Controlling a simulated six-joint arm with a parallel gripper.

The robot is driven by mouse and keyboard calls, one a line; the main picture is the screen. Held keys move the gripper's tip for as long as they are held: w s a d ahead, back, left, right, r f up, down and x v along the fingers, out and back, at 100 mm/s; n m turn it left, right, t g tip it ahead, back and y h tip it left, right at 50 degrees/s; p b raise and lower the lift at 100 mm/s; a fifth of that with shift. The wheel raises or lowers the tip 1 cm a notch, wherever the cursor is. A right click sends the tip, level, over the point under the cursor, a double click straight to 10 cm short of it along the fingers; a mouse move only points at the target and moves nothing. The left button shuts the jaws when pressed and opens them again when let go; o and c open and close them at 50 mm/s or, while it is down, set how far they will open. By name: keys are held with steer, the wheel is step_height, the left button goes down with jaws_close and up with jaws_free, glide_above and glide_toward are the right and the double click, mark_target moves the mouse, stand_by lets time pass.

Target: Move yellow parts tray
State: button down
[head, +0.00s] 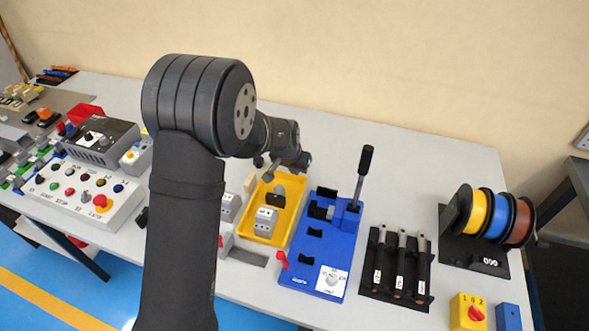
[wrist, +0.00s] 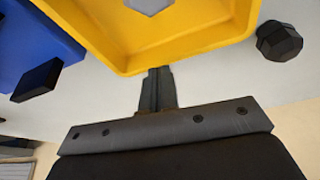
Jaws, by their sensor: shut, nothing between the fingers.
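The yellow parts tray (head: 291,213) sits on the grey table, left of the blue bender (head: 312,250). It holds a light grey block (head: 265,221) and a darker grey part (head: 278,193). In the wrist view the tray (wrist: 190,52) fills the top, with part of a grey item inside. My gripper (wrist: 157,75) is shut and empty, with its fingertips at the tray's near wall in that view. I cannot tell whether they touch it. In the head view my gripper is at the tray's far end, partly hidden by my arm.
The bender's black lever (head: 362,175) stands upright. A black holder with tools (head: 398,270) and a rack of coloured spools (head: 490,225) are to the right. Grey blocks (head: 229,206) stand close left of the tray. Behind the bender the table is clear.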

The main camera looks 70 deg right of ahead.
steer(key=d, duration=0.4)
steer(key=shift+s+r, duration=0.2)
steer(key=shift+r, duration=0.1)
steer(key=v, duration=0.9)
steer(key=shift+a+r, duration=0.2)
steer(key=shift+a, duration=0.1)
steer(key=x, duration=1)
steer(key=shift+a, duration=0.15)
steer(key=shift+w+a, duration=0.1)
steer(key=shift+a, duration=0.9)
steer(key=shift+w+a, duration=0.1)
steer(key=shift+a, duration=0.7)
steer(key=shift+d, duration=0.1)
